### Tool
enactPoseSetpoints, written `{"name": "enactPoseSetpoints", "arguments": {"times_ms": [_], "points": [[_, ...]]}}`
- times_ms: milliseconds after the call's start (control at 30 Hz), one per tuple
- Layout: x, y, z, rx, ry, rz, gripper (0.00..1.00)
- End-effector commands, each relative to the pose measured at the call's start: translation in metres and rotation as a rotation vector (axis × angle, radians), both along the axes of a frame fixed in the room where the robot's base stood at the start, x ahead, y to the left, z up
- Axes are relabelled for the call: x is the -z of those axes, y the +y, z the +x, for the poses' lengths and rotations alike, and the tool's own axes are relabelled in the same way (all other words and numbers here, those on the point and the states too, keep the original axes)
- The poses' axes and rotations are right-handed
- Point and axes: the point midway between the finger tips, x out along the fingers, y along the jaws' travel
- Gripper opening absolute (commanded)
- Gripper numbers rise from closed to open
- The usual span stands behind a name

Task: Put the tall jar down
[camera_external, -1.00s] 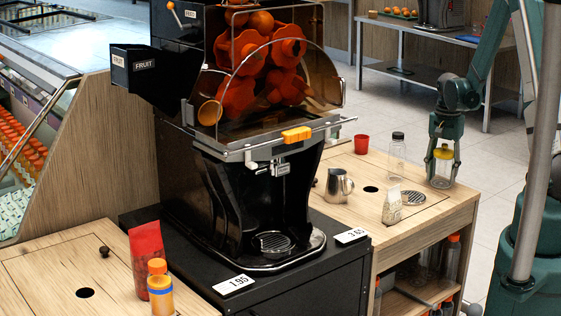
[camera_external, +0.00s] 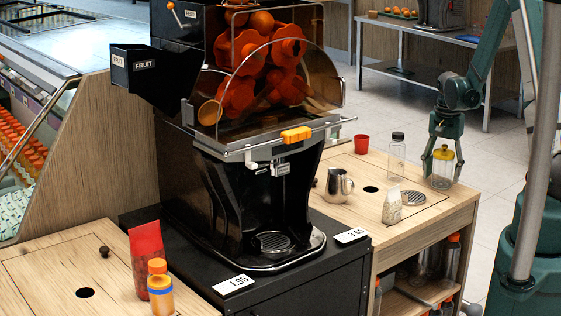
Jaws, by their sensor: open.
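The tall jar (camera_external: 441,174) is clear with a yellow lid. It stands upright on the right end of the wooden counter (camera_external: 435,212), near its right edge. My gripper (camera_external: 441,174) points down over the jar. Its fingers are spread to either side of the lid, with the jar between them. Small gaps show between the fingers and the jar.
A clear bottle with a dark cap (camera_external: 397,157) stands left of the jar. A small bag (camera_external: 392,205), a metal pitcher (camera_external: 339,187) and a red cup (camera_external: 361,144) are also on this counter. The black juicer (camera_external: 240,190) stands further left.

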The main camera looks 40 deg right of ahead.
Motion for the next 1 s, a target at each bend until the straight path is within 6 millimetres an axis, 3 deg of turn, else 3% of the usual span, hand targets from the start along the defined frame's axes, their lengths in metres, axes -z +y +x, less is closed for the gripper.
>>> {"name": "enactPoseSetpoints", "arguments": {"times_ms": [700,1000], "points": [[-0.093,-0.001,0.000,0.000,0.000,0.000,0.56],[-0.115,-0.002,0.000,0.000,0.000,0.000,0.56]]}}
